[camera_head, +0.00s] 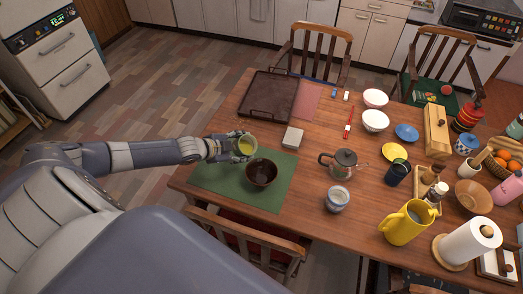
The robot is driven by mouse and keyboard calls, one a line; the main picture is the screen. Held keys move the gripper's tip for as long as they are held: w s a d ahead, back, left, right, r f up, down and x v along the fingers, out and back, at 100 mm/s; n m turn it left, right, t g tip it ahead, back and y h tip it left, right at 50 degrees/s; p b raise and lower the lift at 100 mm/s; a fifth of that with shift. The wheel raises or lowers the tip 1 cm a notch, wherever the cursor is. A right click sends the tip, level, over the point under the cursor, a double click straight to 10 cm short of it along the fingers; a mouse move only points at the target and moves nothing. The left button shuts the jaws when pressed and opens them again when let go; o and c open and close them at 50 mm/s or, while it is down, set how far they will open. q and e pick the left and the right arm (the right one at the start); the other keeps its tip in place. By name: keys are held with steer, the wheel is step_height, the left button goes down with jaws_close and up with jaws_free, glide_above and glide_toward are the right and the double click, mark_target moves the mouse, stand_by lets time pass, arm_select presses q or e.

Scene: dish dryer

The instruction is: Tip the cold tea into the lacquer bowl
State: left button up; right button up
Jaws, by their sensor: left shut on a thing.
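My left gripper (228,147) comes in from the left and is shut on a small cup (251,137) with yellow-green tea showing inside it. The cup is above the far edge of the green mat (215,182), just beyond the lacquer bowl and a little to its left. I cannot tell for sure how far the cup is tilted. The dark red-brown lacquer bowl (261,173) stands upright on the mat, and its inside looks dark. My right gripper is not in view.
A dark tray (270,97) lies behind the mat. A small pale block (292,137), a metal teapot (340,163) and a blue-white cup (337,199) stand to the right. A yellow pitcher (405,224) and many dishes crowd the table's right side.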

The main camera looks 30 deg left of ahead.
arm_select(q)
steer(key=shift+s+d+r+p, duration=0.15)
steer(key=shift+r+p, duration=0.1)
steer(key=shift+p, duration=0.3)
steer(key=shift+r+m+y+p, duration=0.15)
steer(key=shift+m+y+p, duration=0.2)
steer(key=shift+p, duration=0.2)
steer(key=shift+f+y, duration=0.2)
steer(key=shift+y, duration=0.15)
steer(key=shift+f+m, duration=0.2)
steer(key=shift+m, duration=0.05)
steer(key=shift+r+m+y, duration=0.2)
steer(key=shift+m+y, duration=0.1)
steer(key=shift+y, duration=0.2)
steer(key=shift+r+y, duration=0.25)
steer(key=shift+y, duration=0.15)
stand_by(0.4)
steer(key=shift+d+f+m+t+y+b, duration=0.25)
steer(key=shift+f+m+y+b, duration=0.2)
steer(key=shift+m+b, duration=0.4)
stand_by(0.6)
steer(key=shift+r, duration=0.15)
